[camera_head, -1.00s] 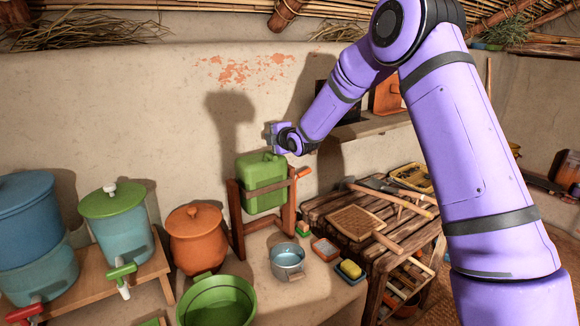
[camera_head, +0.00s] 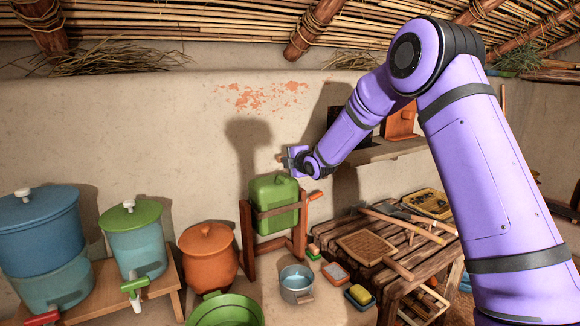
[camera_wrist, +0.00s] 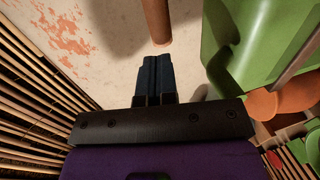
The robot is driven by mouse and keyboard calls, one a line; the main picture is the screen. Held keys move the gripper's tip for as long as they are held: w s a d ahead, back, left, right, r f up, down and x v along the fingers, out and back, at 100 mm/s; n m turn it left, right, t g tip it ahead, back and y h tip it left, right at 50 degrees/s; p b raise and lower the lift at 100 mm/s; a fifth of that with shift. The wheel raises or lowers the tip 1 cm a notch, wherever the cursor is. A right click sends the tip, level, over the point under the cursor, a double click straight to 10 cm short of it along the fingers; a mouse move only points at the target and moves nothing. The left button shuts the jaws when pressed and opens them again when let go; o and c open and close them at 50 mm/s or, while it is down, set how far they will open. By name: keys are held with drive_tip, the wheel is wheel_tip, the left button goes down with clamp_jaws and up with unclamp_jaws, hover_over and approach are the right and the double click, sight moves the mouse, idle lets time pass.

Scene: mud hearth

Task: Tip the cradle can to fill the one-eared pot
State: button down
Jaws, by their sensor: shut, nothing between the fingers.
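The green cradle can (camera_head: 274,204) sits upright in a wooden cradle (camera_head: 248,240) against the wall. An orange-tipped handle sticks out at the cradle's right side. The can also shows large at the right of the wrist view (camera_wrist: 250,45). The one-eared pot (camera_head: 297,285), small and grey-blue, stands on the ledge in front of the cradle; I cannot tell whether it holds anything. My gripper (camera_head: 287,161) is just above the can's top, apart from it. In the wrist view its dark fingers (camera_wrist: 157,76) are together and empty, close below the end of a brown rod (camera_wrist: 156,22).
An orange lidded jar (camera_head: 208,257) and a green basin (camera_head: 226,312) are left of the pot. Blue dispensers (camera_head: 40,230) (camera_head: 135,245) stand further left. A slatted wooden table (camera_head: 350,220) with tools is to the right. Small soap dishes (camera_head: 336,272) lie beside the pot.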

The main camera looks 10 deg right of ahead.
drive_tip(key=v, duration=1.1)
drive_tip(key=shift+f, duration=0.2)
drive_tip(key=shift+w, duration=0.1)
idle(0.5)
